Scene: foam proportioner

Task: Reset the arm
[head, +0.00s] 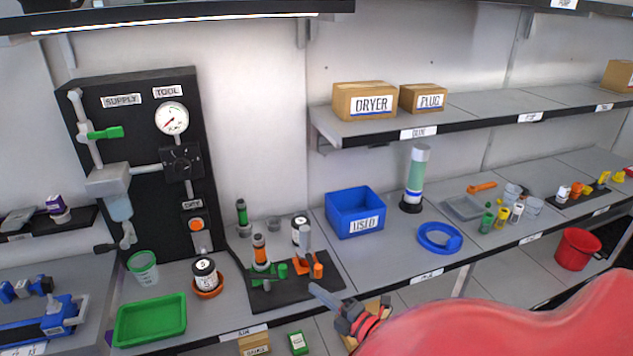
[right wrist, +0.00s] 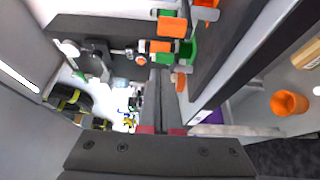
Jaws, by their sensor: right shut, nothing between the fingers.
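My right gripper (head: 316,290) reaches in from the lower right in the head view, at the front edge of the bench (head: 400,268). Its grey fingers are shut and empty. In the right wrist view the closed fingers (right wrist: 160,78) lie side by side in the middle. My right arm's red link (head: 520,318) fills the lower right of the head view and hides part of the floor. The gripper is close to the black mat (head: 293,291) with its orange and green fittings. I cannot tell whether it touches anything. My left gripper is not in view.
A black supply panel (head: 148,165) with a gauge stands at the left. A red bucket (head: 576,249) is at the right.

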